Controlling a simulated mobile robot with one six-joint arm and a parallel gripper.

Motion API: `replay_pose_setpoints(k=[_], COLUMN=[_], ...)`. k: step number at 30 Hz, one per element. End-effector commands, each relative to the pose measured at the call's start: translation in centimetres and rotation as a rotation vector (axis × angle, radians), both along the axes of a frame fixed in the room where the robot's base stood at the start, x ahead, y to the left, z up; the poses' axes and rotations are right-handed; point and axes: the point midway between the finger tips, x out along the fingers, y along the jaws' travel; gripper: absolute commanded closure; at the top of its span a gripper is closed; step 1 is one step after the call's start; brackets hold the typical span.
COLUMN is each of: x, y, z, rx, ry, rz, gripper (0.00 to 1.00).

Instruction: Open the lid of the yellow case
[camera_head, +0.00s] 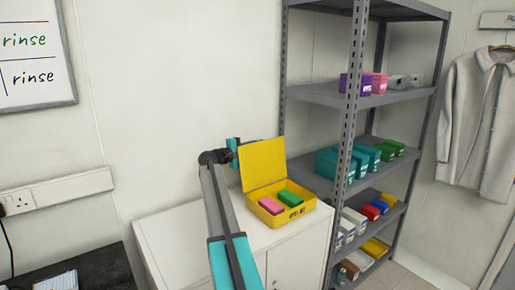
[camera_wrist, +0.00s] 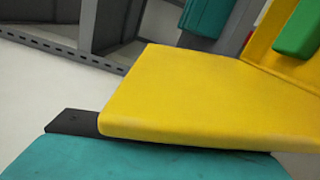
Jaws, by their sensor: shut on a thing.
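The yellow case (camera_head: 282,216) stands on a white cabinet with its lid (camera_head: 263,162) raised, close to upright. A pink box (camera_head: 271,206) and a green box (camera_head: 290,198) lie inside it. The gripper is shut on the lid. The green box (camera_wrist: 300,30) shows at the upper right there.
The white cabinet (camera_head: 180,240) has clear top left of the case. A grey metal shelf (camera_head: 350,110) with several coloured boxes stands close on the right. A dark desk (camera_head: 100,268) is at the lower left. A grey shirt (camera_head: 475,120) hangs far right.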

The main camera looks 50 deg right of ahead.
Motion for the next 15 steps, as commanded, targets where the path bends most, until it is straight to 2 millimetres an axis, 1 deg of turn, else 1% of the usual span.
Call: replay_pose_setpoints(k=[1,3,4,6,7,15], x=[-0.5,-0.36,-0.3,-0.09,-0.01,0.4], y=[-0.43,-0.31,-0.26,-0.09,-0.01,0.38], z=[0.03,0.03,0.03,0.03,0.03,0.03], rx=[0.0,0.0,-0.001,0.0,0.0,0.0], ry=[0.002,0.002,0.001,0.001,0.001,-0.001], rz=[-0.009,-0.007,-0.006,-0.003,-0.002,0.005], gripper=[1.0,1.0,0.69,0.57,0.55,0.55])
